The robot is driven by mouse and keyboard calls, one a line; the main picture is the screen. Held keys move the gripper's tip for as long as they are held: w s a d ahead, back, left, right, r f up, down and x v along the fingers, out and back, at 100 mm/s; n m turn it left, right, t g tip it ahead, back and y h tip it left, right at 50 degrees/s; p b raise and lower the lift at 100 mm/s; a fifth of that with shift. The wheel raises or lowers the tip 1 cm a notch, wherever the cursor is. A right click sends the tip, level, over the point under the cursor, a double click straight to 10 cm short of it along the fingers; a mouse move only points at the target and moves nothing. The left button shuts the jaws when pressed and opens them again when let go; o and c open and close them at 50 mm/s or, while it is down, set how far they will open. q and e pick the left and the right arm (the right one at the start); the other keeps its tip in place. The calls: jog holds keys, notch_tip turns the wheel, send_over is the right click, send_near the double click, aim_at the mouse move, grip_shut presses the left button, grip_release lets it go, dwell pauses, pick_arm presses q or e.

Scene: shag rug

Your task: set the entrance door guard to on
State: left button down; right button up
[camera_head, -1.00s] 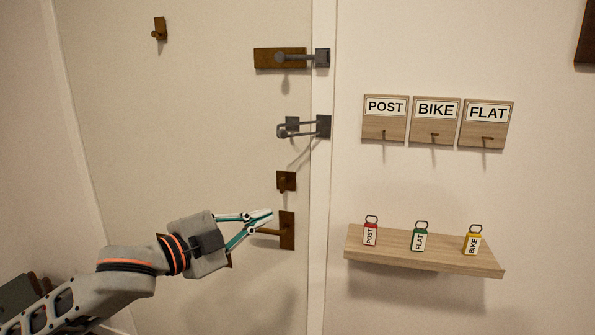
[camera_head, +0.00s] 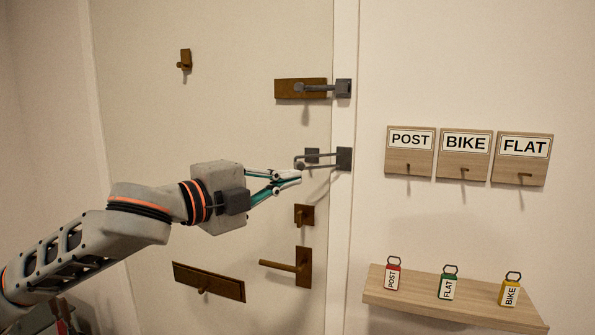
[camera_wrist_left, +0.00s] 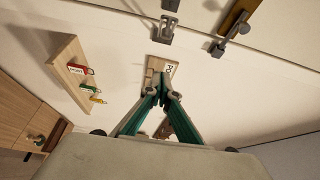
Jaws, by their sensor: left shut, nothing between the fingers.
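The door guard (camera_head: 320,162) is a grey U-shaped bar on the door's right edge. Its bracket (camera_head: 344,159) sits on the frame and a small grey catch (camera_head: 312,154) sits on the door. The bar lies across the gap from the frame towards the door. My left gripper (camera_head: 290,177) is shut and empty just below the bar's left end; I cannot tell whether it touches. In the left wrist view, the gripper (camera_wrist_left: 162,92) points at the wall, and the guard (camera_wrist_left: 168,28) is above its tips. My right gripper is not in view.
A grey latch on a brown plate (camera_head: 288,89) is above the guard. A thumb-turn (camera_head: 304,216) and lever handle (camera_head: 304,267) are below. Labelled hook boards (camera_head: 410,165) and a shelf (camera_head: 450,298) with key tags stand to the right on the wall.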

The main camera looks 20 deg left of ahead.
pick_arm(q)
jog(key=w, duration=0.7)
jog(key=shift+w+a+b, duration=0.2)
jog(key=shift+a+b, duration=0.1)
jog(key=shift+f, duration=0.1)
